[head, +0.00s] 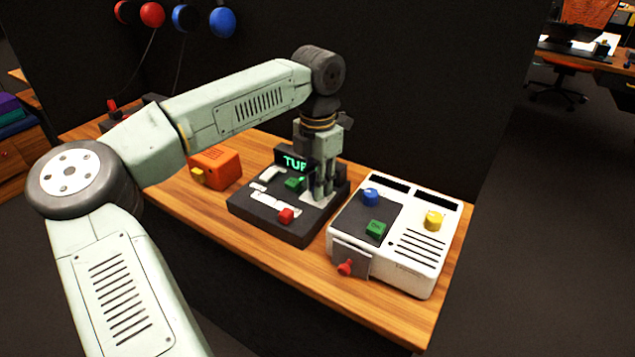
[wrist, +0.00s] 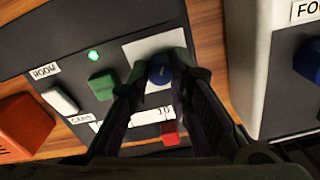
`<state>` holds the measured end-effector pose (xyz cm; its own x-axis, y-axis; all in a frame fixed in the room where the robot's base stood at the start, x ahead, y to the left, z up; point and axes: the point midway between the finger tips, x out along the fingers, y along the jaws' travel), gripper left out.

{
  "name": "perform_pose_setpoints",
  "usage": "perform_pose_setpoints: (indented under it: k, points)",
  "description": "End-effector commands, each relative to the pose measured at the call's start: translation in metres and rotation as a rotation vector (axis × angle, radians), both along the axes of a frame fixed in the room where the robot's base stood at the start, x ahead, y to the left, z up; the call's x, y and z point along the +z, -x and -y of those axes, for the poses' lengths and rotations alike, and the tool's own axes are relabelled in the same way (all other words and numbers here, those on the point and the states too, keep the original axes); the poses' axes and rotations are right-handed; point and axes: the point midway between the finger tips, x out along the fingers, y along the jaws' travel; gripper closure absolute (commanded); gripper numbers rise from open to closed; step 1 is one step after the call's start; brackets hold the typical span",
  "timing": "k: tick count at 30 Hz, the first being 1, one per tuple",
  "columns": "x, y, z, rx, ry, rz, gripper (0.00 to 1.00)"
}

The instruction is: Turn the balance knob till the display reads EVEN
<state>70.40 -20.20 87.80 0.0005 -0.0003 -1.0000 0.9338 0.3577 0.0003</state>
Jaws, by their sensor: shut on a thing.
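A dark panel (head: 240,204) stands on the wooden bench. Its display (head: 293,161) shows green letters reading about "TUR"; my gripper hides the right end. In the wrist view, a round blue knob (wrist: 160,70) sits on a light plate of this panel. My gripper (head: 321,194) points down over the panel's right side, and its fingers (wrist: 159,74) are shut on the blue knob's sides. The panel also bears a green knob (head: 294,183), a red knob (head: 286,216) and a white switch (wrist: 60,101). I cannot read any balance label.
A white box (head: 415,255) with blue, green, yellow and red controls stands close to the right. An orange box (head: 220,168) stands to the left. A dark wall rises behind the bench (head: 370,315). A green lamp (wrist: 93,56) glows on the panel.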

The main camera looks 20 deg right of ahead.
Motion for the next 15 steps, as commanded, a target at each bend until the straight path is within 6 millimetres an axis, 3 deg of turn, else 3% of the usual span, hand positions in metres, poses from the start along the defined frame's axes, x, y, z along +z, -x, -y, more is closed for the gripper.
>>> perform_pose_setpoints:
  k: [6, 7, 15]
  points:
    - [-0.0002, 0.0006, 0.0004, 0.000, 0.001, -0.002, 1.00]
    - [-0.0002, 0.0006, 0.0004, 0.000, 0.001, -0.002, 0.80]
    - [-0.0002, 0.0004, 0.0001, 0.001, 0.000, -0.001, 0.62]
